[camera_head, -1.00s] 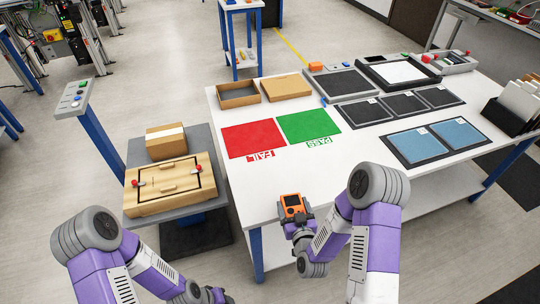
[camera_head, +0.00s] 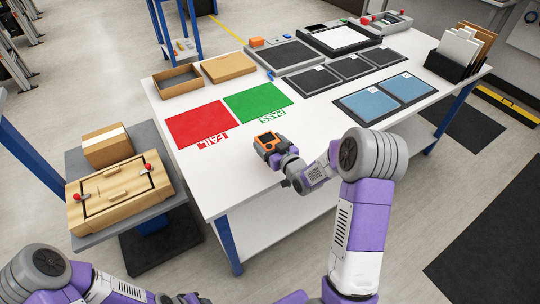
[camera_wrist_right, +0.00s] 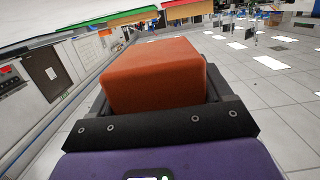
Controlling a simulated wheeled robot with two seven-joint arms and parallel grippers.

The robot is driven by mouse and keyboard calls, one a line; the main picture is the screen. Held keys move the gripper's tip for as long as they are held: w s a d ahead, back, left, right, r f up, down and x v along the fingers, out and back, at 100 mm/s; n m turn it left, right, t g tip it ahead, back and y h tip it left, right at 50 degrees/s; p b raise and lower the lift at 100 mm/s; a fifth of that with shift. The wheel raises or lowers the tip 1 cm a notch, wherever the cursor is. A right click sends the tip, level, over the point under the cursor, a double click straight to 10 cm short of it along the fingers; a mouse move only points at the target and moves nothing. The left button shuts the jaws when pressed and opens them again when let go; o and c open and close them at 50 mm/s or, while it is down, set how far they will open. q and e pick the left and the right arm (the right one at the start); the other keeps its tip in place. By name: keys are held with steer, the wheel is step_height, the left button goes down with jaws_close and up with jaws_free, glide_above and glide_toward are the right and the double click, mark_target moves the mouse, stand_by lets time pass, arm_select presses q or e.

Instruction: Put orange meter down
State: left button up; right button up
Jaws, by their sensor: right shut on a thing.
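The orange meter (camera_head: 268,142) has a dark screen on its face. It is held in my right gripper (camera_head: 280,153), over the white table (camera_head: 300,120) near its front edge, in front of the red and green mats. In the right wrist view the orange meter (camera_wrist_right: 155,75) sits between the dark jaws (camera_wrist_right: 158,115), which are shut on it. I cannot tell whether its underside touches the table. My left arm is at the lower left of the head view; its gripper (camera_head: 182,298) is at the bottom edge, partly cut off, and its jaws cannot be made out.
A red FAIL mat (camera_head: 200,123) and a green PASS mat (camera_head: 258,101) lie behind the meter. Blue mats (camera_head: 408,87) and black mats (camera_head: 352,67) lie to the right. An open cardboard box (camera_head: 178,82) stands at the back left. White table surface is clear around the meter.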

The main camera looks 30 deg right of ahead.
steer(key=shift+f+b, duration=0.6)
steer(key=shift+f, duration=1.7)
steer(key=o, duration=0.7)
steer(key=shift+f, duration=0.2)
steer(key=o, duration=0.4)
steer(key=shift+r, duration=0.1)
steer(key=shift+r, duration=0.1)
